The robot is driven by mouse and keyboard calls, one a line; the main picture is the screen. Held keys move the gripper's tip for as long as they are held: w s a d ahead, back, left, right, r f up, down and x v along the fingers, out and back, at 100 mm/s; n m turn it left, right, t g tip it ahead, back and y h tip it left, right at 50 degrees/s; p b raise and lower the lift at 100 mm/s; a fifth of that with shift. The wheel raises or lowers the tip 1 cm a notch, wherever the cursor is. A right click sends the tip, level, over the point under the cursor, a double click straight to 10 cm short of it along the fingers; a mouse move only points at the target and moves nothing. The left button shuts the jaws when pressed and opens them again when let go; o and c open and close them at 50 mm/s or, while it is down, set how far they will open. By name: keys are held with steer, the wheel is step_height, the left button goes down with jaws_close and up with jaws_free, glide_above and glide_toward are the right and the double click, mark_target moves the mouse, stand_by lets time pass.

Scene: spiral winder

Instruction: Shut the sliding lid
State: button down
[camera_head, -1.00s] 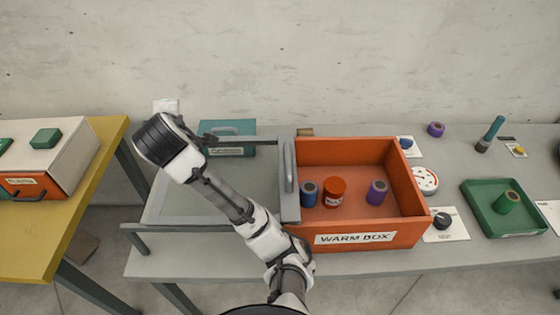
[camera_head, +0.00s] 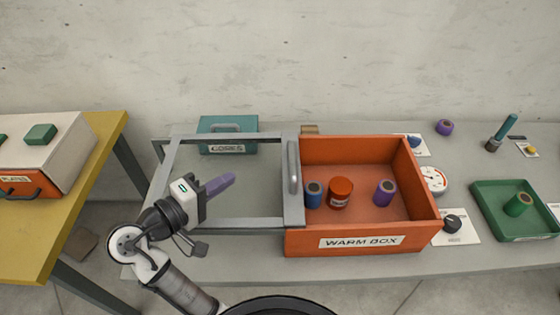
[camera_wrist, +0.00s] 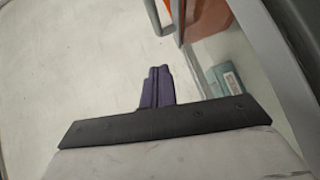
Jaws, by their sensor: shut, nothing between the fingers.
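The warm box (camera_head: 361,242) is an orange open-topped box holding blue, red and purple spools or jars. The sliding lid (camera_head: 232,223) is a grey frame with a clear pane, lying to the left of the box, so the box is open. Its upright grey handle (camera_head: 294,166) stands on its right end beside the box's left wall. My gripper (camera_head: 230,180), with purple fingers, is shut and empty, over the lid's pane in the head view, left of the handle. In the wrist view the fingers (camera_wrist: 158,75) point toward the handle (camera_wrist: 160,17), apart from it.
A teal cores box (camera_head: 228,147) stands behind the lid. A green tray (camera_head: 484,213) with a spool, a gauge (camera_head: 434,180) and a black knob (camera_head: 452,223) are right of the box. A yellow table (camera_head: 60,220) stands at the left.

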steer(key=p, duration=0.2)
glide_above(276, 179)
steer(key=a, duration=0.4)
steer(key=shift+d+f, duration=0.25)
steer(key=shift+f, duration=0.4)
steer(key=shift+d+f, duration=0.25)
steer(key=shift+d, duration=0.75)
steer(key=shift+d+f, duration=0.15)
steer(key=shift+d, duration=0.55)
